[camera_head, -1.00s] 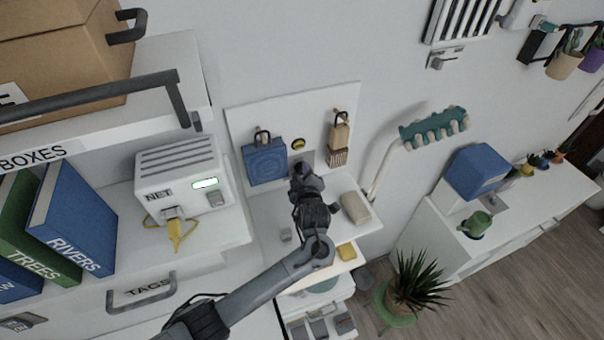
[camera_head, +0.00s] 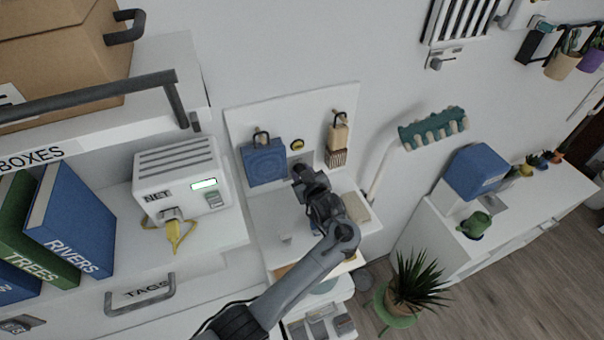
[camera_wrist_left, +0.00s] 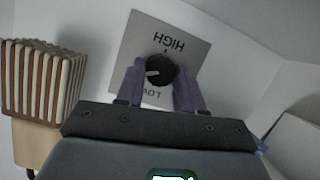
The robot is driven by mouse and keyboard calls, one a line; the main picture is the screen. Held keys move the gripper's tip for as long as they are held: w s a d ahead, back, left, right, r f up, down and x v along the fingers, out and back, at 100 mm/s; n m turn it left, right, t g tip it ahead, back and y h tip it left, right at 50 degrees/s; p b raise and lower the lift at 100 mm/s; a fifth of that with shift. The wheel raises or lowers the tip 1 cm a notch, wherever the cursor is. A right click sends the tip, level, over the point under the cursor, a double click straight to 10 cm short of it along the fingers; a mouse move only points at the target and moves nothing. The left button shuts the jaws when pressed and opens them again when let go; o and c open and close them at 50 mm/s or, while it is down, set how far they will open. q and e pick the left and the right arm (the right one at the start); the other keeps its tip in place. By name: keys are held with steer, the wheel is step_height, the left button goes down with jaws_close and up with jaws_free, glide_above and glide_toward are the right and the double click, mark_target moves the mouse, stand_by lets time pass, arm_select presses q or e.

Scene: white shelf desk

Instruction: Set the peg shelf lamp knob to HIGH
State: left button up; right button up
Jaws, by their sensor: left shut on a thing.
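The black lamp knob (camera_wrist_left: 163,72) sits on a grey plate (camera_wrist_left: 187,46) marked HIGH and LOW, which read upside down in the wrist view. A pale mark on the knob points to the left of the picture, between the two words. My left gripper (camera_wrist_left: 160,68) has its purple fingers on both sides of the knob and is shut on it. In the head view my left gripper (camera_head: 301,172) reaches the white peg board (camera_head: 312,114) and hides the knob. My right gripper is not in view.
A blue item (camera_head: 264,161) hangs left of the gripper. A striped block (camera_head: 336,158) hangs close on the right and also shows in the wrist view (camera_wrist_left: 42,80). A small round yellow piece (camera_head: 297,144) is above. A beige block (camera_head: 357,208) lies on the shelf.

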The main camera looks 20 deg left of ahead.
arm_select(q)
steer(key=shift+m, duration=0.3)
steer(key=o, duration=1)
steer(key=shift+o, duration=0.2)
steer(key=shift+d, duration=0.1)
